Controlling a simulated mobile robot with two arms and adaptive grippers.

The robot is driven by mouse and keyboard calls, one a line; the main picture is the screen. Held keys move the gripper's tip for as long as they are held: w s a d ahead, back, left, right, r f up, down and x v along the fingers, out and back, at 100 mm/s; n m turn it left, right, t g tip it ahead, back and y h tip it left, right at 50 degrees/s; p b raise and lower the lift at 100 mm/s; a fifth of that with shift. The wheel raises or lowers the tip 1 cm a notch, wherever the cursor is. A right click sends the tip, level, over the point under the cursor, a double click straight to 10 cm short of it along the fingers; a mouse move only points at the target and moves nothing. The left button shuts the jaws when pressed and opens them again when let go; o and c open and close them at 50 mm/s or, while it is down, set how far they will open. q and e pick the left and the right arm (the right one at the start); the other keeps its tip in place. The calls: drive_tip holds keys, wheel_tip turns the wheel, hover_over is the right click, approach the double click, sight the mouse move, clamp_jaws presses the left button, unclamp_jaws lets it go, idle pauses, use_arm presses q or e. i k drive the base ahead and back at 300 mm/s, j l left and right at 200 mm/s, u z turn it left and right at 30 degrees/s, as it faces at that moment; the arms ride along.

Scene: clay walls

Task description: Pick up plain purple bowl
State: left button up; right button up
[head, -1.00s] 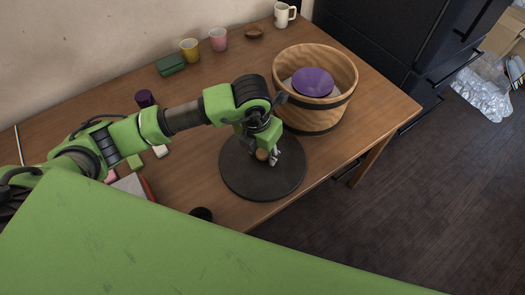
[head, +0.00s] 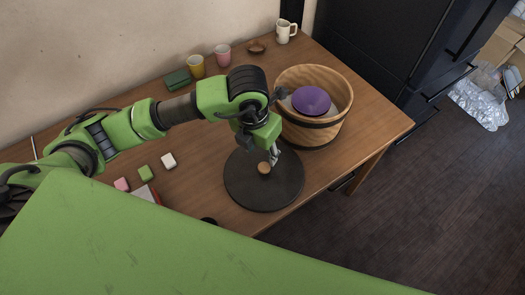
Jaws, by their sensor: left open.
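The plain purple bowl (head: 311,101) sits inside a round wooden tub (head: 337,123) with dark bands, at the right part of the table. I cannot tell for sure which way up it is. My left gripper (head: 273,157) is open and points down, left of and nearer than the tub. It is apart from the bowl, over the far part of a dark round disc (head: 265,195) with a small wooden knob (head: 264,168). The knob shows just below the fingertips, and I cannot tell whether they touch it. My right gripper is not in view.
A green box (head: 177,79), yellow cup (head: 196,66), pink cup (head: 223,56), small brown dish (head: 256,46) and white mug (head: 286,32) line the back of the table. Small blocks (head: 145,173) lie at left. The table's right end is clear.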

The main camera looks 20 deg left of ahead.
sight(310, 101)
drive_tip(key=k+l, duration=0.2)
drive_tip(key=k, duration=0.25)
drive_tip(key=k+l, duration=0.25)
drive_tip(key=k, duration=0.25)
